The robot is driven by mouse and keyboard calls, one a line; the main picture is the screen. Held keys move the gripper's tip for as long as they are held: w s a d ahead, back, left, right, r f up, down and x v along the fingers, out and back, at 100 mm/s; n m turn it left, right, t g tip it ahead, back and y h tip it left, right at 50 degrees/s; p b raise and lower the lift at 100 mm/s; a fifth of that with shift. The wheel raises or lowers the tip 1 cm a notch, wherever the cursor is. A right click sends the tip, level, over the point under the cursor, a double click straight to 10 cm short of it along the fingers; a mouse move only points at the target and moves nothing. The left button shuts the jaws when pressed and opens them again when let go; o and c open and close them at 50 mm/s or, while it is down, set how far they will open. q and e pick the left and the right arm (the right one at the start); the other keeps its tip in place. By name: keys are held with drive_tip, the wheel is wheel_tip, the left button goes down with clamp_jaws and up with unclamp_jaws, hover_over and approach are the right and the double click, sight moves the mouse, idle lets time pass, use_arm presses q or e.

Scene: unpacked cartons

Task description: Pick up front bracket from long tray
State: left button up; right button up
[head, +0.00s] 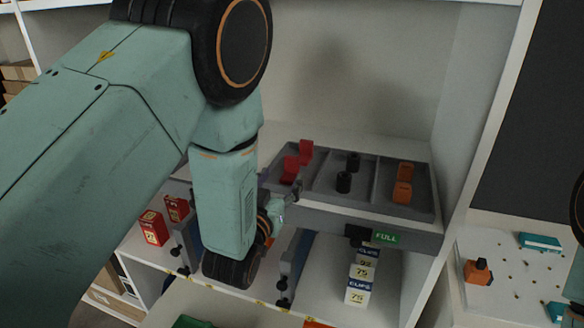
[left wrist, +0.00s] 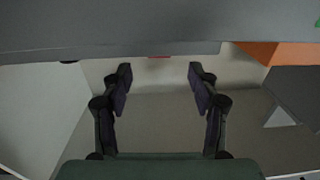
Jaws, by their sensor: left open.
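The long grey tray (head: 392,229) stands on the shelf, divided into compartments. Its left compartment holds two red brackets, the front one (head: 290,171) nearer me and the rear one (head: 305,153) behind it. My left gripper (head: 296,192) is at the tray's front left, close to the front bracket, partly hidden behind my own arm. In the left wrist view the gripper (left wrist: 160,78) is open with nothing between its fingers. A grey edge crosses above the fingertips there, with a small red patch (left wrist: 159,57) just under it. My right gripper is out of view.
The tray also holds black cylinders (head: 343,183) in the middle and orange parts (head: 402,191) at right. White-and-blue boxes (head: 358,292) stand below its front, red boxes (head: 153,228) at left. The shelf's side wall (head: 462,130) rises close right of the tray.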

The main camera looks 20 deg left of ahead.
sight(292, 161)
use_arm(q)
drive_tip(key=shift+w+d+r, duration=0.2)
drive_tip(key=shift+d+r, duration=0.05)
drive_tip(key=shift+r, duration=0.05)
drive_tip(key=shift+w+d+r, duration=0.1)
drive_tip(key=shift+w, duration=0.1)
drive_tip(key=w, duration=0.1)
drive_tip(key=w+p, duration=0.1)
drive_tip(key=w, duration=0.1)
drive_tip(key=w+a+f, duration=0.1)
drive_tip(key=w, duration=0.1)
drive_tip(key=shift+w+p, duration=0.15)
drive_tip(key=shift+p, duration=0.15)
drive_tip(key=shift+w, duration=0.3)
drive_tip(key=shift+d+r, duration=0.15)
drive_tip(key=shift+d, duration=0.05)
drive_tip(key=shift+s+d+r, duration=0.15)
drive_tip(key=shift+d+r, duration=0.05)
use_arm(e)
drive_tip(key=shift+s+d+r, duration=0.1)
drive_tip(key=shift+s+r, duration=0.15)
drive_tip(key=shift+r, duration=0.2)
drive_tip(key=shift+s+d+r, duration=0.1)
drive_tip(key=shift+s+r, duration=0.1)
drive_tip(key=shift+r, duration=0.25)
